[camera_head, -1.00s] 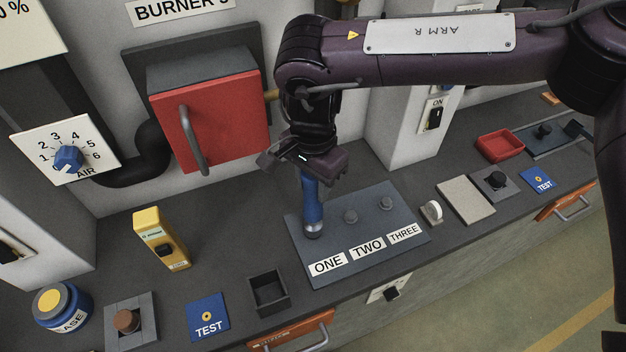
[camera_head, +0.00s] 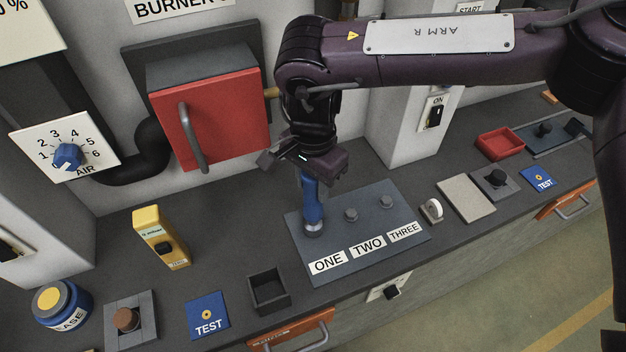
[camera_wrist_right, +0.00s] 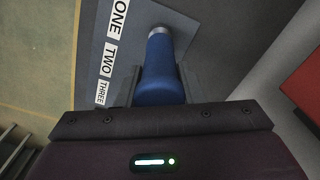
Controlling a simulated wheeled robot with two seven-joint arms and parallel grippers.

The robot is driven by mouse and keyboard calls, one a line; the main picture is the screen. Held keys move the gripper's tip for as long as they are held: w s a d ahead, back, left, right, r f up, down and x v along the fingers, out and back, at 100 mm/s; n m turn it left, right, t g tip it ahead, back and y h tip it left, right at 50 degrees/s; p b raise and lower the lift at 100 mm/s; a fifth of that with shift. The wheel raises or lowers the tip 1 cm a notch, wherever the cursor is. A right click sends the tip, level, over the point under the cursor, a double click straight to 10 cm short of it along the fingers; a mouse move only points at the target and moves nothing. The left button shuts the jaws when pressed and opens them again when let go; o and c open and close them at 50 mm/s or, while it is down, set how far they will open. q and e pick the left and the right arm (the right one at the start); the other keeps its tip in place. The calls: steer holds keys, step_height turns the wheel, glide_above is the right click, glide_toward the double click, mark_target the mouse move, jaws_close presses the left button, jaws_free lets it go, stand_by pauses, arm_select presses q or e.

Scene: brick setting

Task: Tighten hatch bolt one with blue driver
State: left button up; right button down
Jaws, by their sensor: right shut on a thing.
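The blue driver (camera_head: 312,205) stands nearly upright, its lower end on the grey hatch plate (camera_head: 330,265) at the spot above the label ONE (camera_head: 327,263). Bolt one is hidden under the driver. My right gripper (camera_head: 308,170) is shut on the driver's upper part. In the right wrist view the blue driver (camera_wrist_right: 160,75) runs away between the fingers, its metal collar over the plate near ONE. Bolt two (camera_head: 351,215) and bolt three (camera_head: 386,201) show as round heads on the plate. My left gripper is not in view.
A red hatch door (camera_head: 210,120) with a handle is behind the gripper. A yellow device (camera_head: 160,238) and an open dark box (camera_head: 269,290) stand left of the plate.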

steer(key=shift+f, duration=0.1)
stand_by(0.3)
steer(key=shift+r+p, duration=2.8)
steer(key=shift+r, duration=0.8)
steer(key=shift+a, duration=0.1)
